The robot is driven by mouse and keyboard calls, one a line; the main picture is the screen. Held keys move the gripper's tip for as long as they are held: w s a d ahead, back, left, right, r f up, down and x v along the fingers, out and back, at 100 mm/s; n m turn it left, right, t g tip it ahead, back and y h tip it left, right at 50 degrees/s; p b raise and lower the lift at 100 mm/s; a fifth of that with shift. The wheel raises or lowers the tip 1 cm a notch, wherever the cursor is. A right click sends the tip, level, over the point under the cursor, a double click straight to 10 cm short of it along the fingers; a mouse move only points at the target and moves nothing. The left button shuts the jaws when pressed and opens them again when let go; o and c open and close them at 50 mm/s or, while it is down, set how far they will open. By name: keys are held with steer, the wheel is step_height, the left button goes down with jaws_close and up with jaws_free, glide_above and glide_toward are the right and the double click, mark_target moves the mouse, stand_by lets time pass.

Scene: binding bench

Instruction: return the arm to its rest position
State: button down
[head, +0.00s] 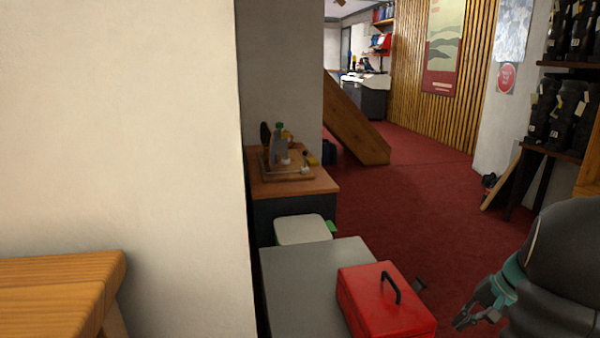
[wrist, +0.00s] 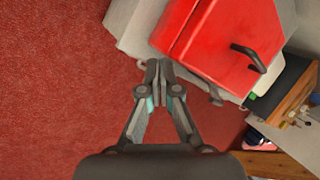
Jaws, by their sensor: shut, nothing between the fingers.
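My gripper (wrist: 158,72) is shut and empty in the wrist view, with its two fingertips together. It points down over the red carpet beside a red box. In the head view my gripper (head: 462,322) is at the lower right, to the right of the red box and apart from it, at the end of my dark arm. The arm's upper part is cut off by the right edge of the head view.
The red box (head: 375,305) with a black handle stands on a grey surface (head: 300,265). Behind are a white-topped bin (head: 302,230) and a wooden counter (head: 315,184) with a tray of bottles. A wooden shelf holding dark boots (head: 560,120) is at right. Red carpet (head: 420,205) lies open between.

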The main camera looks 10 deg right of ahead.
steer(key=s+a+r+n+h+p, duration=0.1)
steer(key=s+a+r+n, duration=0.2)
steer(key=a, duration=0.7)
steer(key=s+a+r+n+t+h+p, duration=0.1)
steer(key=s+a+r+n+h+p, duration=0.1)
steer(key=s+a+r, duration=0.4)
steer(key=s+a+r+n+t+h+p, duration=0.1)
steer(key=s+a+r+n, duration=0.4)
steer(key=a, duration=0.9)
step_height(320, 180, up, 3)
steer(key=shift+r+h+p, duration=0.2)
steer(key=shift+h+p, duration=0.1)
steer(key=shift+p, duration=0.45)
